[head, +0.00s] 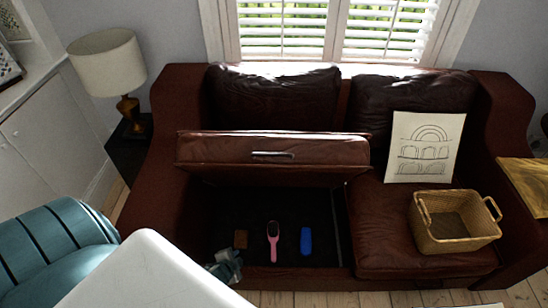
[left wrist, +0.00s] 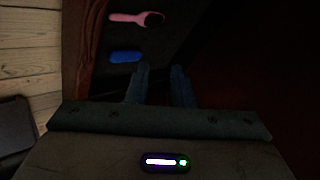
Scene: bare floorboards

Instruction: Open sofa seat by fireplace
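The dark red leather sofa (head: 180,105) stands below the window. Its left seat (head: 225,150) is lifted and tilted up, with a metal handle (head: 273,154) on its front face. Under it is an open dark storage compartment (head: 285,205). My left gripper (head: 228,262) is low at the compartment's front left edge, apart from the seat. In the left wrist view its fingers (left wrist: 158,72) are spread and empty. My right gripper is not in view. No fireplace shows.
The closed right seat (head: 375,230) holds a wicker basket (head: 460,245) and a leaning arch drawing (head: 425,145). A lamp (head: 107,65) stands left of the sofa, a wooden table (head: 525,185) at right. A teal padded seat (head: 50,250) is at the lower left.

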